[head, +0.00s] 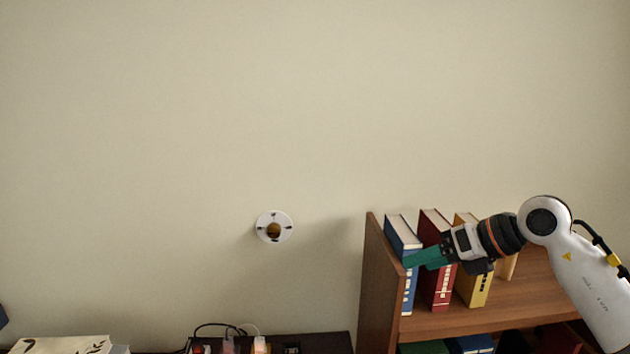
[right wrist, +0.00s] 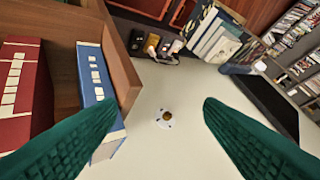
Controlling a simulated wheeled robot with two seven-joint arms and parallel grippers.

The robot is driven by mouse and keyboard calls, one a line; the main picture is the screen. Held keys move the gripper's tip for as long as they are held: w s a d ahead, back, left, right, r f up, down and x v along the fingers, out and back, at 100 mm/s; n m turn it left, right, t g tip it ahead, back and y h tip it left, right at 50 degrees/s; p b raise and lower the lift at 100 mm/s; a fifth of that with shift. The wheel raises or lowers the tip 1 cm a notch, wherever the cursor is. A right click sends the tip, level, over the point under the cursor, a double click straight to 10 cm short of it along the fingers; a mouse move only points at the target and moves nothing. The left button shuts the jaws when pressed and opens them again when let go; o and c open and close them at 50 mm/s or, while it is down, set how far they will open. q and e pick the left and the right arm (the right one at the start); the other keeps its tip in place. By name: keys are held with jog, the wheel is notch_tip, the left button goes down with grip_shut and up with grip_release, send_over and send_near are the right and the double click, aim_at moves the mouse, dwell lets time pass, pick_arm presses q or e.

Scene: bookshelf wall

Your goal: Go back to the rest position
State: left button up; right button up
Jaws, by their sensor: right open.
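My right gripper (head: 420,258) reaches in from the right over the upper shelf of the bookcase. Its green fingers are in front of the blue book (head: 401,231) and the red book (head: 431,222). In the right wrist view the fingers (right wrist: 160,104) are spread wide with nothing between them. The blue book (right wrist: 89,62) stands beside the left finger there; I cannot tell if they touch. The red book (right wrist: 22,70) is farther left. My left gripper is not in view.
A yellow book (head: 478,291) stands right of the red one on the wooden bookcase (head: 378,285), whose side panel rises beside the blue book. A white round fixture (head: 262,218) is on the bare wall. A dark low cabinet (head: 325,343) and pale books (head: 60,345) are along the bottom.

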jog(key=s+a+r+m+t+y, duration=0.2)
jog(key=a+m+t+y, duration=0.1)
jog(key=a+y, duration=0.2)
jog(key=s+a+r+m+t+y, duration=0.1)
jog(key=s+a+m+t+y, duration=0.25)
jog(key=a+y, duration=0.25)
jog(key=s+d+f+m+t+h, duration=0.2)
jog(key=d+f+m+h, duration=0.65)
jog(key=m, duration=0.55)
jog(key=s+d+f+m+t+h, duration=0.2)
jog(key=d+f+m+h, duration=0.3)
jog(key=f+m+h, duration=0.8)
jog(key=s+a+f+m+g+y, duration=0.1)
jog(key=s+f+m+g, duration=0.2)
jog(key=s+f+g, duration=0.6)
jog(key=s+a+f+m+g+y, duration=0.15)
jog(key=s+f+g, duration=0.3)
jog(key=s, duration=0.85)
notch_tip(320, 180, down, 29)
jog(key=s+b, duration=0.1)
jog(key=s, duration=0.1)
jog(key=s+d+f+g, duration=0.1)
jog(key=s+f, duration=0.7)
jog(key=s+d+f+b, duration=0.1)
jog(key=s+d+f, duration=0.1)
jog(key=s+f, duration=0.6)
jog(key=shift+s+d+f+g, duration=0.25)
jog(key=shift+g, duration=0.15)
